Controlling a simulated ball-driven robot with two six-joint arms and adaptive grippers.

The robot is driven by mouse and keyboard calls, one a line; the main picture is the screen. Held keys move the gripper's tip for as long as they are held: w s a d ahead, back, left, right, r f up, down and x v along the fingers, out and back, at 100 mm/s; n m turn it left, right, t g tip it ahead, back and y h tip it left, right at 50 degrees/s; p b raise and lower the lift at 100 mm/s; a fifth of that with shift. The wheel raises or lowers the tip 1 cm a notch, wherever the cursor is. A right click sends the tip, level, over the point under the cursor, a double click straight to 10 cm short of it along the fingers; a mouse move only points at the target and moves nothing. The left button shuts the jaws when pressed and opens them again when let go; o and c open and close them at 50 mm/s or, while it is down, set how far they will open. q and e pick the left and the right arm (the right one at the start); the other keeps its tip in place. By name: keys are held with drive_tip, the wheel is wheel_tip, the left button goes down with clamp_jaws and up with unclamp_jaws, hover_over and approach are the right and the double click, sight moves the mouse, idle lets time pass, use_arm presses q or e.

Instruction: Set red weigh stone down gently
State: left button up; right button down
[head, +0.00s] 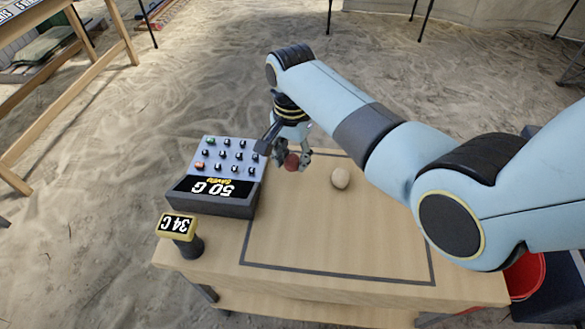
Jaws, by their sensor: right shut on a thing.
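My right gripper (292,157) reaches in from the right and is shut on the red weigh stone (291,162). The stone is dark red and partly covered by the fingers. It shows near the far left part of the outlined area on the wooden table (330,238). I cannot tell whether the stone touches the tabletop. My left gripper is not in view.
A beige stone (340,178) lies just right of the red one. A keypad device reading 50 G (213,188) stands to the left, close to the gripper. A small display reading 34 C (177,226) stands at the front left corner. The front of the outlined area is clear.

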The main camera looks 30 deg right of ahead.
sight(293, 176)
drive_tip(key=shift+f+b, duration=0.55)
drive_tip(key=shift+f, duration=1.2)
drive_tip(key=shift+f, duration=0.2)
drive_tip(key=c, duration=0.9)
unclamp_jaws()
drive_tip(key=shift+o, duration=0.2)
wheel_tip(293, 176, up, 12)
drive_tip(key=p, duration=0.3)
drive_tip(key=shift+r+p, duration=0.2)
drive_tip(key=shift+p, duration=0.1)
